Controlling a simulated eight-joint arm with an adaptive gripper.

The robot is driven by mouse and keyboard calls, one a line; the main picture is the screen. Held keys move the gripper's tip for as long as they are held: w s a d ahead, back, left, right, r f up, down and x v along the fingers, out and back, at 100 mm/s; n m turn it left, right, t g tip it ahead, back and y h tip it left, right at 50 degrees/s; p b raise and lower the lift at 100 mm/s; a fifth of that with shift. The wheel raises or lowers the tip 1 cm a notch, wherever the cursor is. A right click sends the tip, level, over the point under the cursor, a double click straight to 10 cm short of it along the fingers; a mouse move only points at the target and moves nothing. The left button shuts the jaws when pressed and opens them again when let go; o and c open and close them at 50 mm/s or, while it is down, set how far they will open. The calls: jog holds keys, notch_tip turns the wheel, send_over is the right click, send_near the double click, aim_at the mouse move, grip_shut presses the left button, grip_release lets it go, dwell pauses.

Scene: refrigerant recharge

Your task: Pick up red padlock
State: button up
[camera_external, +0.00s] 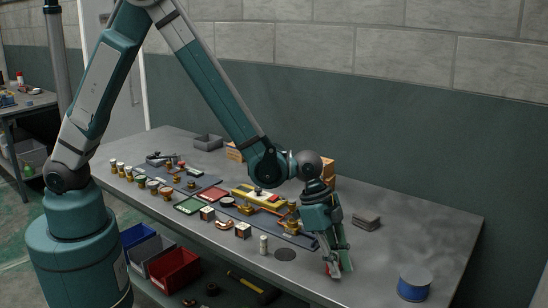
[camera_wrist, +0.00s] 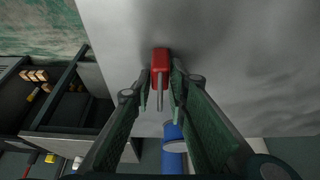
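The red padlock (camera_wrist: 160,60) shows in the wrist view with its red body at the far end of the fingers and its grey shackle pointing back toward the camera. My gripper (camera_wrist: 161,66) has one finger on each side of the padlock, with what looks like a narrow gap at each side. In the external view my gripper (camera_external: 339,271) points down at the table near its front edge. A bit of the red padlock (camera_external: 334,268) shows between the fingers there; the rest is hidden.
A blue spool (camera_external: 413,286) stands to the right on the grey table (camera_external: 440,235). A dark flat block (camera_external: 366,222) lies behind the gripper. Coloured bins (camera_external: 174,268) sit below the table.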

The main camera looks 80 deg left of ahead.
grip_shut()
jog(key=shift+r, duration=0.1)
jog(key=shift+r+p, duration=0.4)
jog(key=shift+r, duration=4.5)
